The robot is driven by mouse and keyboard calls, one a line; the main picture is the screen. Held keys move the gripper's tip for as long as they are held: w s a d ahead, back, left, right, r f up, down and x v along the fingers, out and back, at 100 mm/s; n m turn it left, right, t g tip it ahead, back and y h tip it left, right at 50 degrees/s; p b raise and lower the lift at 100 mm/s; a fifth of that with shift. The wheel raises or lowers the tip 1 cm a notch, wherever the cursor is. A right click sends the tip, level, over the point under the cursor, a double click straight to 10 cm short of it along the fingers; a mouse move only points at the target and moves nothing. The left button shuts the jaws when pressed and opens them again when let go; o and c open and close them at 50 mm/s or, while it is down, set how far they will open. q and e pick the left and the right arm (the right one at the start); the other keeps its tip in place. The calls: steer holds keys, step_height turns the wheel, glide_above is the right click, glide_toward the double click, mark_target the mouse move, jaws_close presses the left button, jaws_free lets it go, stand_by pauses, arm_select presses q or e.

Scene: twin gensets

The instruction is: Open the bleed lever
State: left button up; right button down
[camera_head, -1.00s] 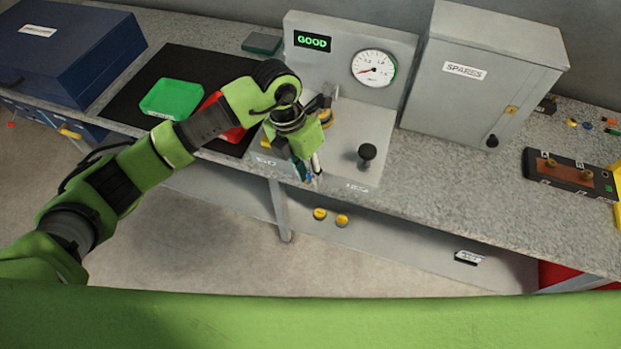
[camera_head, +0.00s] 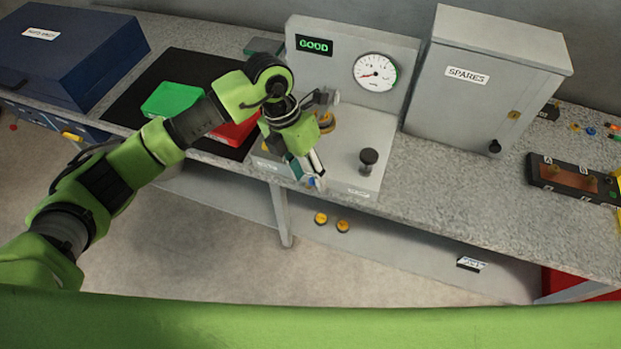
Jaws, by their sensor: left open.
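My left gripper (camera_head: 313,178) is open and points down over the front edge of the grey test stand (camera_head: 352,150), left of the black knob. I see nothing held in it. The stand has a back panel with a green "GOOD" display (camera_head: 314,45) and a round gauge (camera_head: 376,72). A black knob on a post (camera_head: 368,160) stands upright on the stand's right part. A brass-yellow fitting (camera_head: 326,122) shows just behind my gripper, partly hidden. I cannot make out the bleed lever for certain; my wrist covers the stand's left part. My right gripper is not in view.
A grey SPARES cabinet (camera_head: 484,85) stands right of the stand. A green tray (camera_head: 171,99) and a red tray (camera_head: 236,132), partly behind my arm, lie on a black mat (camera_head: 128,103). A blue case (camera_head: 68,55) is at left. Two yellow caps (camera_head: 332,222) sit on the lower shelf.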

arm_select(q)
steer(key=v, duration=0.9)
steer(key=shift+r, duration=0.4)
